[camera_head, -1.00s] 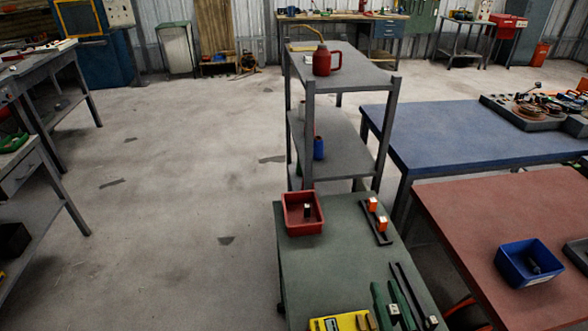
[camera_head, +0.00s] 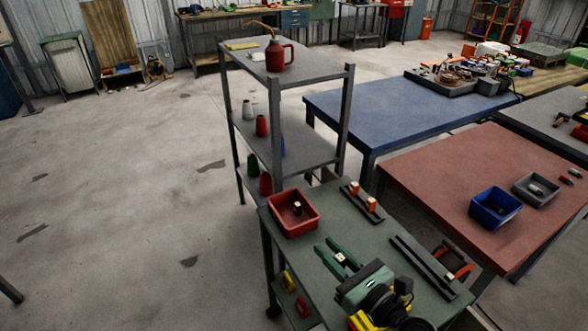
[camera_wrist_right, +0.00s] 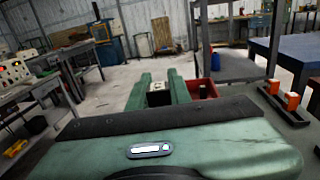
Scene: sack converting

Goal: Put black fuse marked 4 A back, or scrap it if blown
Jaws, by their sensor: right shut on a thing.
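My right gripper (camera_head: 338,256) has green fingers and is shut on a small black fuse with a pale face (camera_head: 341,258), above the green cart top. The right wrist view shows the black fuse (camera_wrist_right: 159,93) between the two fingers; no rating is readable. A red bin (camera_head: 275,223) stands at the cart's far left corner with a small black, pale-topped piece (camera_head: 297,208) inside. A dark rail (camera_head: 424,266) lies on the cart, right of my gripper. A yellow meter (camera_head: 360,323) is partly hidden under my right arm. My left gripper is out of view.
A rail with two orange fuses (camera_head: 362,202) sits at the cart's far edge. A grey shelf rack (camera_head: 300,70) stands beyond. The red table (camera_head: 440,175) at the right holds a blue bin (camera_head: 495,210) and a grey tray (camera_head: 535,188).

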